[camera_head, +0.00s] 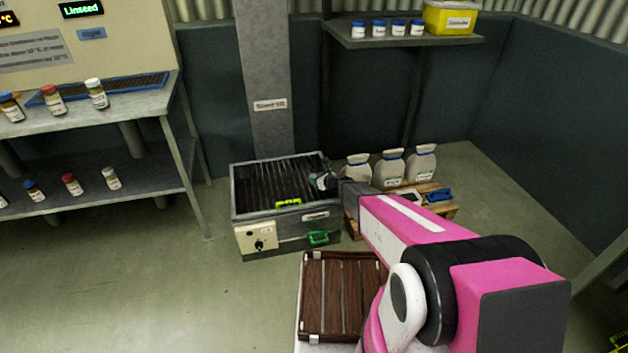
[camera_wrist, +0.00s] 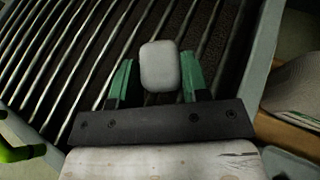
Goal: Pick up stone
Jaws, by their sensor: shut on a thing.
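The stone (camera_wrist: 160,66) is a smooth, light grey, rounded block in the wrist view. It sits between the two green fingers of my gripper (camera_wrist: 157,80), which is shut on it. Behind it are the dark bars of a grate in a grey metal frame. In the head view my gripper (camera_head: 322,181) is at the right part of the grated box (camera_head: 236,200), over the bars. The stone is small there and hard to make out beside the fingers. I cannot tell whether it touches the bars.
A bright green item (camera_head: 288,203) lies at the grate's front. A green handle (camera_head: 318,238) sticks out below. White sacks (camera_head: 392,168) stand on a pallet to the right. A brown slatted tray (camera_head: 325,297) is nearer me. A bench with jars (camera_head: 97,94) stands left.

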